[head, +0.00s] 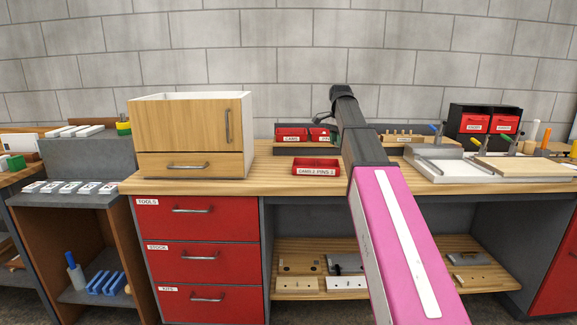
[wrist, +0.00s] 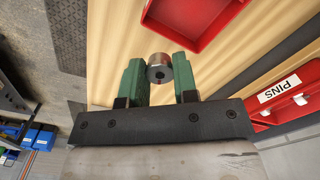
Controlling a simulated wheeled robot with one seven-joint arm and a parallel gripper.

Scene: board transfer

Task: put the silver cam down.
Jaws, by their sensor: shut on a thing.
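The silver cam (wrist: 160,69) is a short round metal piece with a dark hole in its end face. In the wrist view it sits between the green fingertips of my gripper (wrist: 158,62), which is shut on it. Pale wooden bench top shows behind it, and I cannot tell how high above the wood it is. A red tray (wrist: 188,38) lies just beyond the fingers. In the head view the red tray labelled "CAMS 2 PINS 1" (head: 316,174) is on the bench, and the cam cannot be made out there.
A red bin marked PINS (wrist: 285,100) is right of my gripper. In the head view a wooden cabinet (head: 190,122) stands left on the bench top (head: 265,178). A metal tray and board (head: 520,167) lie at the right. Red bins (head: 291,134) stand behind the labelled tray.

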